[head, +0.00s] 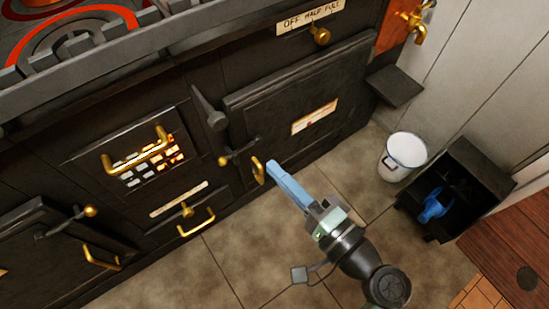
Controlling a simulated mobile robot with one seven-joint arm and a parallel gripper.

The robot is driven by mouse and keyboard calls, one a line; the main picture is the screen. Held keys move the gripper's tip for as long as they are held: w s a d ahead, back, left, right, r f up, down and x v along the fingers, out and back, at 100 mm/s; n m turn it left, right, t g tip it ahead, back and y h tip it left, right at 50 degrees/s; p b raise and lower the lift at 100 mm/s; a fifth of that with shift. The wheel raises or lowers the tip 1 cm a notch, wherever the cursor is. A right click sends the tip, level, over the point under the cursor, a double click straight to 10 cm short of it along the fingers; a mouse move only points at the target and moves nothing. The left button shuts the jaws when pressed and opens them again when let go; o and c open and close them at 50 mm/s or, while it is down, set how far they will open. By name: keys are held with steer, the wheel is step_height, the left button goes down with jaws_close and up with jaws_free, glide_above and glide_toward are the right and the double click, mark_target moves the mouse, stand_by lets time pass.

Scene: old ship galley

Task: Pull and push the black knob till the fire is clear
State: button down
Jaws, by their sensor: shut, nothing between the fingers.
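A black rod with a rounded knob (217,121) at its lower end sticks out of the dark stove front, between the grated fire door and the large oven door. An orange and yellow fire glow (171,150) shows through the slots of the fire door (95,160); some slots look pale. My gripper (272,166) has blue fingers, shut and empty. Its tips are below and to the right of the black knob, apart from it, and appear close to a brass handle (258,170) at the oven door's lower left corner. I cannot tell whether they touch that handle.
The oven door (300,95) has a brass-ended latch. A brass knob (320,36) sits under an "OFF HALF FULL" plate. A white bucket (405,152) and a black box (465,185) holding something blue stand right. Tiled floor (245,235) is clear before the stove.

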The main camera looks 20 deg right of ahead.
steer(key=b, duration=0.1)
glide_toward(215, 116)
steer(key=w+f, duration=0.1)
steer(key=w, duration=0.5)
steer(key=shift+a+f, duration=0.3)
steer(key=shift+a, duration=0.1)
steer(key=b+x, duration=0.1)
steer(key=x, duration=0.6)
steer(key=shift+w+d+r, duration=0.15)
steer(key=shift+w+d, duration=0.1)
steer(key=shift+s, duration=0.1)
